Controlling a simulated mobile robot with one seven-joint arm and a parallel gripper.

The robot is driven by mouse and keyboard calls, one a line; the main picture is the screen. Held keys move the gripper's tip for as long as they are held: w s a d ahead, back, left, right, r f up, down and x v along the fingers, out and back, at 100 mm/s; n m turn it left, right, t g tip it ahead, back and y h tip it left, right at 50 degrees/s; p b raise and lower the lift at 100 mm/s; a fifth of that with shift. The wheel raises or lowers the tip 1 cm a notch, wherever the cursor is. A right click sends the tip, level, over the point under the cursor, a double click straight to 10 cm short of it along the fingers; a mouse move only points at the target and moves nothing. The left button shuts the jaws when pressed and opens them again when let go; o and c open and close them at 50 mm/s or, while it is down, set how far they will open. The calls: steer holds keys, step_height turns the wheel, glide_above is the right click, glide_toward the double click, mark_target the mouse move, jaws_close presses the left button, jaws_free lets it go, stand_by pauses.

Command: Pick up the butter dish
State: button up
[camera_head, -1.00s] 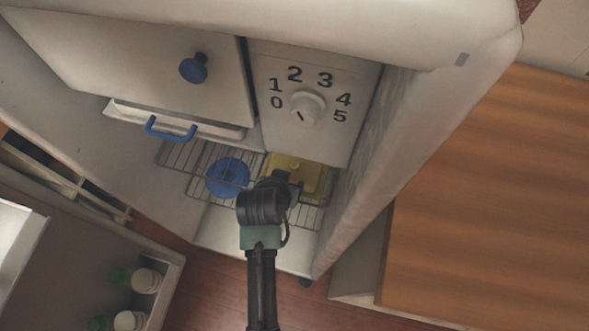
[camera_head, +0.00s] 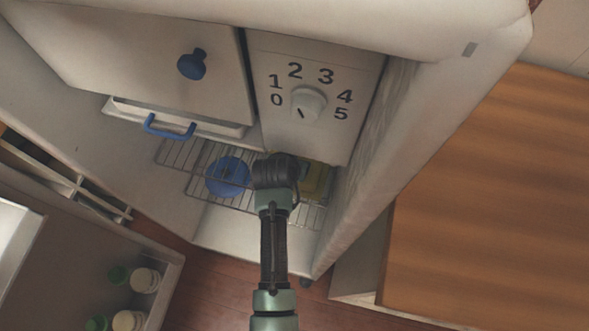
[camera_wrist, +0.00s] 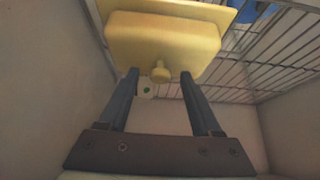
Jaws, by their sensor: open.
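The yellow butter dish (camera_head: 314,181) is on the wire shelf of the open fridge in the head view, mostly hidden behind my arm. In the wrist view the dish (camera_wrist: 163,42) fills the upper middle, its wide base rim at the top and its round lid knob (camera_wrist: 161,72) pointing toward my gripper (camera_wrist: 159,75). The fingers are open, one on each side of the knob in the picture, with gaps on both sides. Whether the fingertips reach as deep as the knob is hard to tell. In the head view my gripper is hidden behind my wrist.
A blue round dish (camera_head: 226,177) is just left of my arm on the wire shelf (camera_head: 212,151). The dial panel (camera_head: 318,95) and the white compartment with a blue knob (camera_head: 192,65) are above. The fridge's right wall (camera_head: 372,150) is close to the dish.

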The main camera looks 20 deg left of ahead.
jaws_close()
stand_by(1.2)
steer(key=shift+r, duration=0.1)
